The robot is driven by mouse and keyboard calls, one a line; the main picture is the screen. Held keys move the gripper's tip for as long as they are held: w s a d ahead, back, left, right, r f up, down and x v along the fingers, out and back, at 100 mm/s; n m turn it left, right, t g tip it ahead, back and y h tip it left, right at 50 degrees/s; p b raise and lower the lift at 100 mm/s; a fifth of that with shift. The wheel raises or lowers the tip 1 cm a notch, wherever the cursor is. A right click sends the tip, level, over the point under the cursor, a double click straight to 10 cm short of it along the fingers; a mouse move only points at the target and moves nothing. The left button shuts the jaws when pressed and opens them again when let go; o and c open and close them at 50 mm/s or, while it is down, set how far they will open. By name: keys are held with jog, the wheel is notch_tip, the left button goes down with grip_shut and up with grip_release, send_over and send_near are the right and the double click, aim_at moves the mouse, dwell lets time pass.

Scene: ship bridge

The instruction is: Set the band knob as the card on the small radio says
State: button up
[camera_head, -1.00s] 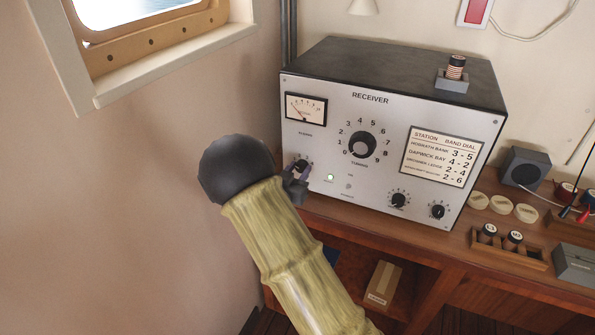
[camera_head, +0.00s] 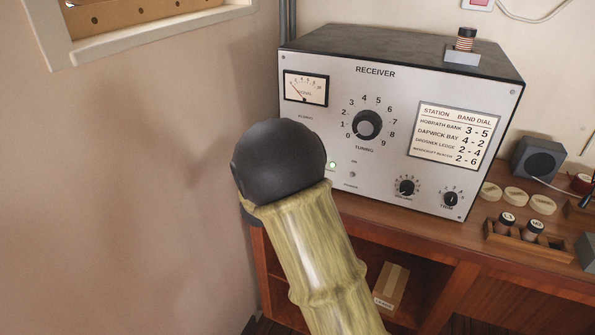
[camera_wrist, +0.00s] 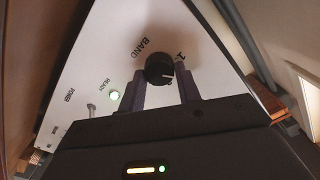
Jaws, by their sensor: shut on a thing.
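In the wrist view the black band knob (camera_wrist: 157,66) stands on the white panel, beside the printed word BAND and a figure 1. A short white mark shows on the knob's lower right edge. My gripper (camera_wrist: 161,78) is shut on it, one finger on each side. In the head view my arm hides the gripper and this knob. The receiver (camera_head: 345,95) carries a card (camera_head: 455,135) listing stations with band and dial figures: 3-5, 4-2, 2-4 and 2-6. The small grey box with a round front (camera_head: 537,160) may be the small radio; no card shows on it.
The tuning knob (camera_head: 368,124) and two small knobs (camera_head: 406,187) (camera_head: 450,199) are on the same panel. A green lamp (camera_wrist: 114,95) and a toggle switch (camera_wrist: 92,110) sit near my gripper. A wooden rack (camera_head: 515,240) with round pieces stands at right. The wall is close at left.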

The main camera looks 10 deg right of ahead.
jog(key=shift+f+m+b, duration=0.1)
jog(key=shift+m+b, duration=0.9)
jog(key=shift+b, duration=0.25)
jog(key=o, duration=0.9)
jog(key=shift+o, duration=0.2)
jog(key=b+v, duration=0.1)
jog(key=v, duration=1.6)
jog(key=shift+s+a, duration=0.15)
